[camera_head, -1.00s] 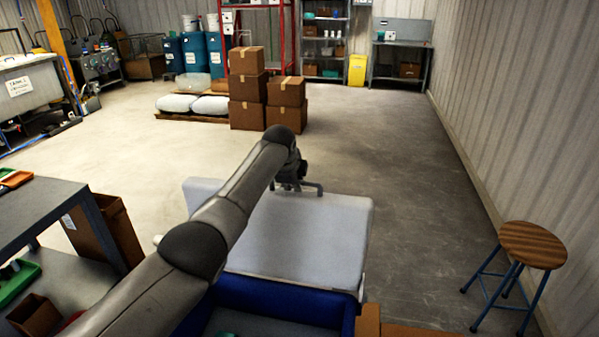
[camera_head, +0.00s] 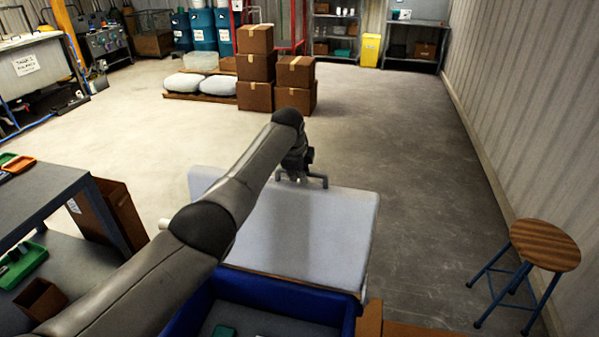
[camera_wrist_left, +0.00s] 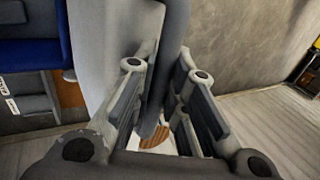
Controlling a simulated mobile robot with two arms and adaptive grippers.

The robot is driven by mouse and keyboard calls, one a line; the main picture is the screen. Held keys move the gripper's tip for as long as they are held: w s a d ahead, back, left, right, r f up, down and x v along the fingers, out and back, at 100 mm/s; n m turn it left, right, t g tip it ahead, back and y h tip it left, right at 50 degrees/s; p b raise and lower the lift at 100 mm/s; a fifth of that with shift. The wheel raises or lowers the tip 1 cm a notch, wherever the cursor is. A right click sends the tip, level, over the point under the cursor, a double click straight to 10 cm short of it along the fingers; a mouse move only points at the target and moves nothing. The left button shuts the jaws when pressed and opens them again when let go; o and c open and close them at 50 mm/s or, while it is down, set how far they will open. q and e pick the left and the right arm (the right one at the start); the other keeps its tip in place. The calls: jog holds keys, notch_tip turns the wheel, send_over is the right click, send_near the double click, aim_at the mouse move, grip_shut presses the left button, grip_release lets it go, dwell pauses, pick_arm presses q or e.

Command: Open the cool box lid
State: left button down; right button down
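The cool box (camera_head: 350,318) is the deep blue open-topped box at the bottom middle of the head view. Its pale grey-white lid (camera_head: 315,235) is raised at the far side, leaving part of the box's inside uncovered. The lid's exact tilt is hard to tell. My left arm reaches over the box, and my left gripper (camera_head: 302,181) is at the lid's far upper edge. My right gripper is out of view.
A green item (camera_head: 224,331) lies in the box. A grey bench (camera_head: 45,200) stands at left with a brown carton (camera_head: 122,215) beside it. A wooden-topped stool (camera_head: 545,245) is at right. Stacked cartons (camera_head: 255,68) stand further back. The floor beyond the lid is clear.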

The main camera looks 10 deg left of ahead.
pick_arm(q)
jog(key=c, duration=1.5)
grip_release()
jog(key=shift+s+f, duration=0.1)
jog(key=shift+o, duration=0.2)
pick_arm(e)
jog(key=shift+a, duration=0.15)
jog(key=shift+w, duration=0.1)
pick_arm(q)
jog(key=shift+s+r, duration=0.15)
jog(key=shift+r, duration=0.4)
jog(key=v, duration=1.1)
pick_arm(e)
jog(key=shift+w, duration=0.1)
